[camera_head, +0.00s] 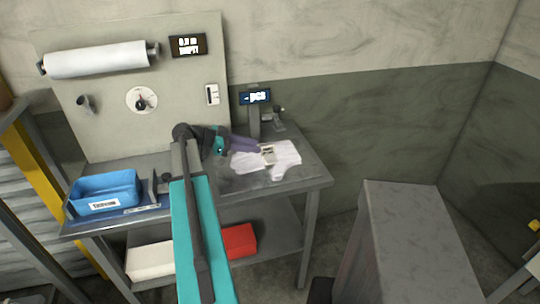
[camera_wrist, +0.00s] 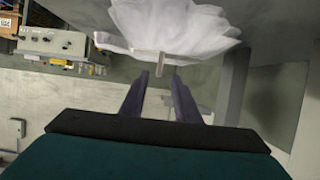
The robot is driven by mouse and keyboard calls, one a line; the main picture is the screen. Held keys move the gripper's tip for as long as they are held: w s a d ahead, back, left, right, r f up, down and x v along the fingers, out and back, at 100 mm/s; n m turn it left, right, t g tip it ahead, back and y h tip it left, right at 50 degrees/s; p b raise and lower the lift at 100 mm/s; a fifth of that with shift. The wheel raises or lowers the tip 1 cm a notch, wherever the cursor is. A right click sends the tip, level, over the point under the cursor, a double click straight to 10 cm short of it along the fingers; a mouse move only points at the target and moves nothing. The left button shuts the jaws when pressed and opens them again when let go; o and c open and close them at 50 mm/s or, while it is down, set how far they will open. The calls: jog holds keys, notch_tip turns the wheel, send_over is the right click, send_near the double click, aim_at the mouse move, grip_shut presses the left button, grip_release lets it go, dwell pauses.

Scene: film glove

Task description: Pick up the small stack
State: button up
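White, thin, crumpled sheets (camera_head: 284,162) lie spread on the right part of the metal bench in the head view; they look like one pile of film. The white film (camera_wrist: 175,22) also fills the top of the wrist view. A small pale piece (camera_wrist: 162,64) sits at its near edge, and a small beige item shows on the sheets (camera_head: 268,153). I cannot tell which of these is the small stack. My gripper (camera_wrist: 160,76) has its two purple fingers apart, tips just short of the pale piece. In the head view my gripper (camera_head: 258,147) reaches the sheets from the left.
A blue bin (camera_head: 105,186) stands on the bench's left side. A small display on a post (camera_head: 255,97) stands behind the sheets. A white roll (camera_head: 97,60) hangs on the back panel. A red box (camera_head: 239,241) is on the lower shelf. A grey block (camera_head: 410,230) stands at right.

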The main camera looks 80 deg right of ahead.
aim_at(269, 154)
jog(key=shift+x, duration=1.25)
jog(key=shift+p+x, duration=0.8)
jog(key=shift+p, duration=0.05)
jog(key=shift+p+x, duration=0.8)
jog(key=shift+x, duration=1)
jog(key=shift+f, duration=0.1)
jog(key=shift+a, duration=0.1)
grip_shut()
